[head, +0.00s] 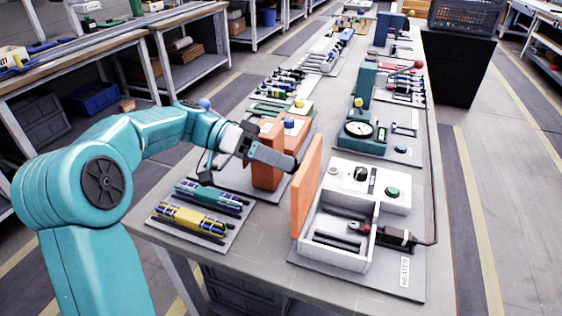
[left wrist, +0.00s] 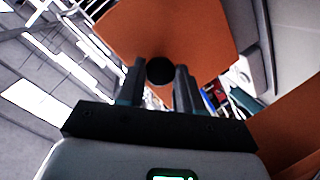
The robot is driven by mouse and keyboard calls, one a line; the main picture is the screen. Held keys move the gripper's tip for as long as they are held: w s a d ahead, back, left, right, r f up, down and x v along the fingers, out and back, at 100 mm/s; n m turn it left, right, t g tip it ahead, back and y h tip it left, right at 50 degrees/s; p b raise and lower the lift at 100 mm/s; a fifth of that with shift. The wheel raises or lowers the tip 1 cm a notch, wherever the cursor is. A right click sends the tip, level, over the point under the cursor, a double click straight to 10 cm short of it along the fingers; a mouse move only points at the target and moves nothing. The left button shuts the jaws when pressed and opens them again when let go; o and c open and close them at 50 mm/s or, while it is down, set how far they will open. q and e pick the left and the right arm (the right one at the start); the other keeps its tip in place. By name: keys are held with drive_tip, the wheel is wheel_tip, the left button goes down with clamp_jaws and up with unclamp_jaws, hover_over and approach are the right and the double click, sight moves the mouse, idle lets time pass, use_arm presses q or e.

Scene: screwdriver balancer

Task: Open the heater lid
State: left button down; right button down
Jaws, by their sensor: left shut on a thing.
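The heater is an open white box (head: 368,248) on a grey base plate marked HEATER at the front right of the table. Its orange lid (head: 307,187) stands roughly upright along the box's left side, leaving the inside in view. My left gripper (head: 290,164) reaches in from the left to the lid's outer face. In the left wrist view, the orange lid (left wrist: 180,25) fills the top and a round black knob (left wrist: 160,71) sits between the two fingers. The gripper (left wrist: 158,88) is shut on this knob. My right gripper is not in view.
An orange block (head: 267,170) stands just left of the lid, close to my left gripper. A tray of yellow and green tools (head: 196,222) lies at the front left. A white control panel (head: 368,186) with a green button sits behind the box, and a black-handled tool (head: 395,237) lies at its right.

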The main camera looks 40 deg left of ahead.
use_arm(q)
drive_tip(key=shift+f, duration=0.5)
drive_tip(key=c, duration=1.1)
unclamp_jaws()
drive_tip(key=o, duration=0.4)
drive_tip(key=shift+w+d, duration=0.1)
drive_tip(key=shift+w, duration=0.05)
drive_tip(key=shift+c, duration=0.2)
drive_tip(key=p+v, duration=0.8)
drive_tip(key=v, duration=0.8)
drive_tip(key=shift+a+r, duration=0.2)
